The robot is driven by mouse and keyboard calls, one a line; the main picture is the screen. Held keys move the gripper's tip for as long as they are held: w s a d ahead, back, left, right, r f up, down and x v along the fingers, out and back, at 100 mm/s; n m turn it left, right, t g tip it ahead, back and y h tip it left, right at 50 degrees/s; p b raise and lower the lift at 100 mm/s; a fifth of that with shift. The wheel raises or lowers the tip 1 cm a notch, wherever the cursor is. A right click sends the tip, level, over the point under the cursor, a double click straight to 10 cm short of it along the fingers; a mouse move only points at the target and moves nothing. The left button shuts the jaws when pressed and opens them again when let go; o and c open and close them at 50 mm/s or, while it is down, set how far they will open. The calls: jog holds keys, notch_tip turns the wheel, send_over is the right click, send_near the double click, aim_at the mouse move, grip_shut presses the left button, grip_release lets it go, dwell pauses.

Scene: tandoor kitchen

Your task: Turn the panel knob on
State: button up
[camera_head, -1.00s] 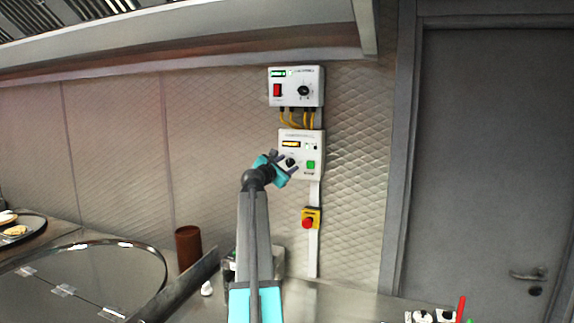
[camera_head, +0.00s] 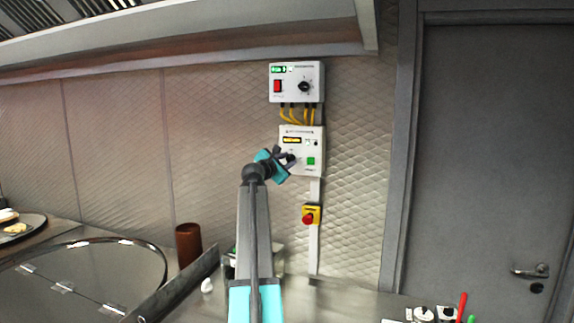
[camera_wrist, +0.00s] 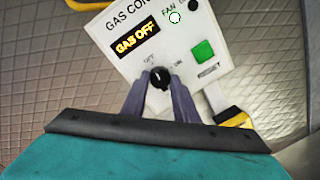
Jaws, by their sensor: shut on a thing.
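The gas control panel (camera_head: 303,136) is a white box on the wall, with a lit display (camera_wrist: 137,41) reading "GAS OFF" and a green reset button (camera_wrist: 203,51). Its black knob (camera_wrist: 159,77) sits between "OFF" and "ON" labels, its white mark pointing roughly up. My gripper (camera_wrist: 160,92) is shut on the knob, one grey finger on each side. In the head view my gripper (camera_head: 285,157) covers the panel's lower left and hides part of the knob.
A second white box (camera_head: 296,82) with a red switch and a black dial hangs above, joined by yellow cables (camera_head: 297,114). A red emergency button (camera_head: 309,217) is below. A brown cylinder (camera_head: 188,244) stands on the counter at left. A grey door (camera_head: 495,150) is at right.

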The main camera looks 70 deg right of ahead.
jog(key=m+b, duration=0.4)
jog(key=shift+f, duration=0.2)
jog(key=m+b, duration=0.4)
jog(key=shift+r+y, duration=0.1)
jog(key=shift+y, duration=0.2)
jog(key=m+t+b, duration=0.1)
jog(key=m+b, duration=0.2)
jog(key=shift+s+m+b, duration=0.1)
jog(key=shift+m+b, duration=0.2)
jog(key=shift+b, duration=0.05)
jog(key=m+b, duration=0.3)
jog(key=shift+s+r+m+t, duration=0.1)
jog(key=shift+r+m+t, duration=0.05)
jog(key=shift+m+t, duration=0.2)
jog(key=o, duration=1.1)
jog(key=shift+r, duration=0.1)
jog(key=shift+a, duration=0.1)
jog(key=a+b, duration=0.1)
jog(key=a, duration=0.8)
jog(key=s+a+r+b, duration=0.1)
jog(key=a, duration=0.3)
jog(key=shift+a+r+b, duration=0.1)
jog(key=shift+a+b, duration=0.2)
jog(key=shift+b, duration=0.05)
